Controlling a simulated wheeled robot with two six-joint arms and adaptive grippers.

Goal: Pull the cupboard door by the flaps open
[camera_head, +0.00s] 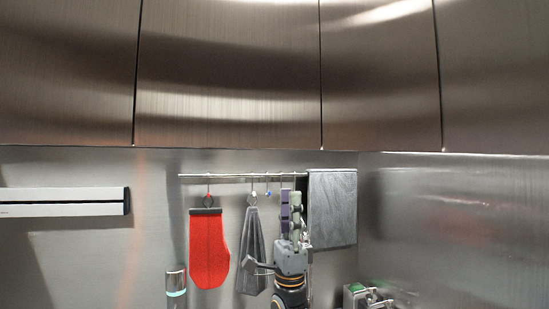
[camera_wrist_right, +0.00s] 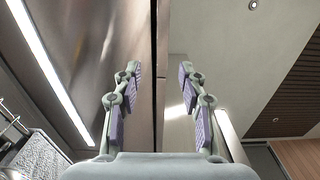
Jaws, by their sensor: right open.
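The brushed-metal cupboard doors, including a wide one (camera_head: 228,75) and one to its right (camera_head: 380,75), span the top of the head view. They hang shut, with thin dark seams between them. No separate flaps can be made out. My right gripper (camera_head: 291,210) points upward below the doors, in front of the hanging rail. In the right wrist view its two padded fingers (camera_wrist_right: 158,95) are spread apart and empty. A narrow panel edge with a dark gap (camera_wrist_right: 160,60) shows between and beyond them; contact cannot be seen. My left gripper is out of view.
A rail (camera_head: 235,176) holds a red mitt (camera_head: 209,250), a grey cloth (camera_head: 253,250) and a dark towel (camera_head: 332,210) close to my right gripper. A wall-mounted bar (camera_head: 60,202) is at left. A cylindrical object (camera_head: 176,285) stands below. A metal side wall (camera_head: 450,220) is at right.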

